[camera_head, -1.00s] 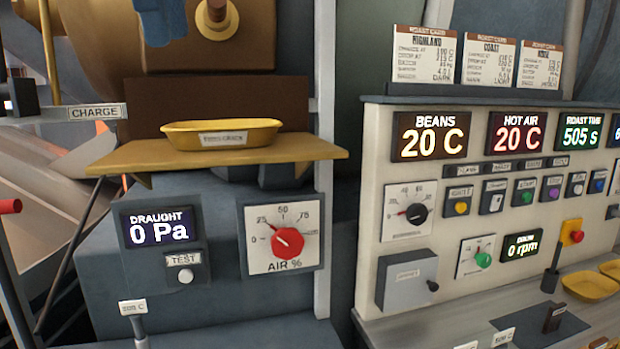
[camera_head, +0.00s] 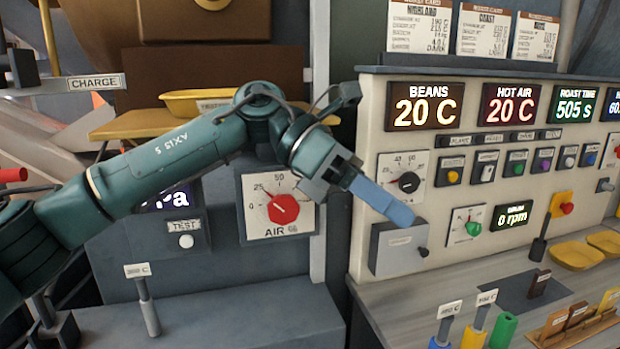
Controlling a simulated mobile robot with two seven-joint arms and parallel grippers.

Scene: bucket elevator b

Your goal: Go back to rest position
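My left arm comes in from the left in the camera_head view, teal and raised across the middle. My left gripper (camera_head: 402,214) points down to the right. Its blue fingers overlap in this view, so I cannot tell whether they are open or shut. I see nothing held in them. The fingertips show in front of the top of a grey box (camera_head: 390,251) on the control panel; I cannot tell if they touch it. My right gripper is not in view.
The control panel (camera_head: 420,150) has displays, knobs and buttons. My arm partly hides the yellow tray (camera_head: 187,104) on its shelf and the draught display. The air dial (camera_head: 278,207) is just below my forearm. Coloured handles, yellow scoops (camera_head: 576,254) and a wooden rack stand on the right-hand counter.

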